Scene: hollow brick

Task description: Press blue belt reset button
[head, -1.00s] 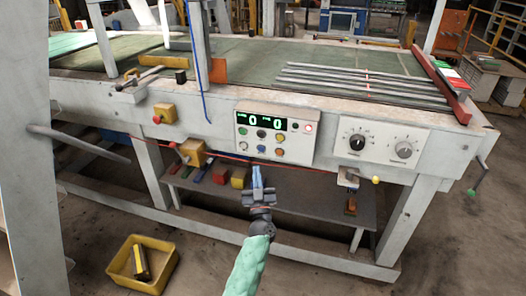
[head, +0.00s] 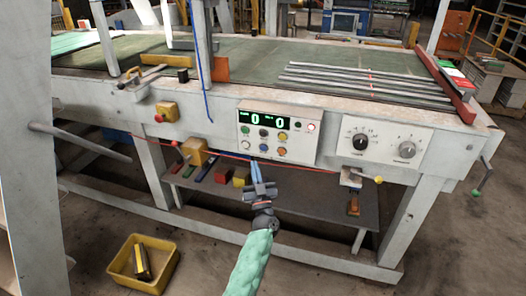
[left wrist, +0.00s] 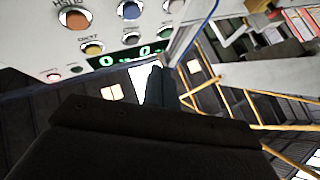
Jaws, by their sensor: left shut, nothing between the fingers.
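The blue button (head: 263,147) is in the middle of the lower row on the white control panel (head: 299,147), on the front of the conveyor frame. It also shows at the top of the left wrist view (left wrist: 129,10), where the panel appears upside down. My left gripper (head: 253,164) is shut and empty. In the head view its fingertips appear just below and slightly left of the blue button; I cannot tell how large the gap is. In the left wrist view the dark fingers (left wrist: 160,86) appear beside the display, clear of the blue button. My right gripper is not in view.
Orange (head: 280,150), green and other buttons surround the blue one, under a green display (head: 264,120) reading zeros. A dial panel (head: 384,142) is to the right. A yellow box with a red knob (head: 194,151) is left. A shelf (head: 320,208) holds coloured blocks below.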

